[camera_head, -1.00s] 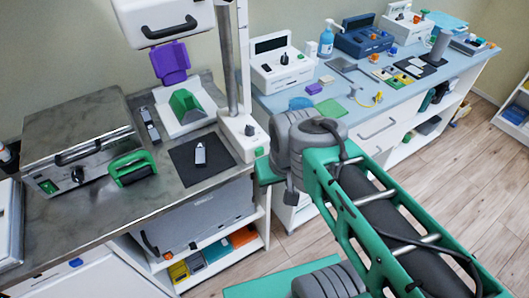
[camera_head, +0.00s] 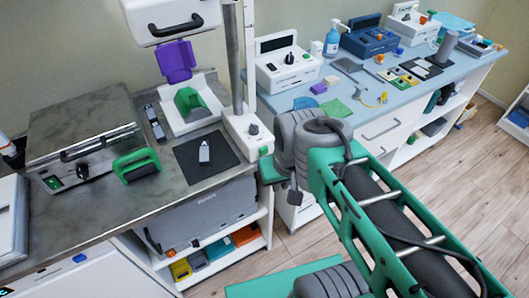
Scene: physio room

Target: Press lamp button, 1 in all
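A white stand that looks like the lamp rises from the grey worktop at centre left, with a pole (camera_head: 230,60) and a white head (camera_head: 160,14) with a black handle. Its white base (camera_head: 247,135) carries a dark knob (camera_head: 253,129) and a small green button (camera_head: 264,151) on the front corner. I cannot tell from this view whether the button is pressed or whether the lamp is lit. My green and grey arm reaches up from the lower right, and its grey joint is just right of the button, apart from it in the picture. My gripper does not show.
A metal box (camera_head: 80,130) with a dark handle, a green-handled tool (camera_head: 136,165) and a dark mat (camera_head: 205,158) with a small device lie on the worktop. A blue-topped bench (camera_head: 420,100) with several devices stands behind my arm. Wooden floor (camera_head: 470,160) is clear at right.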

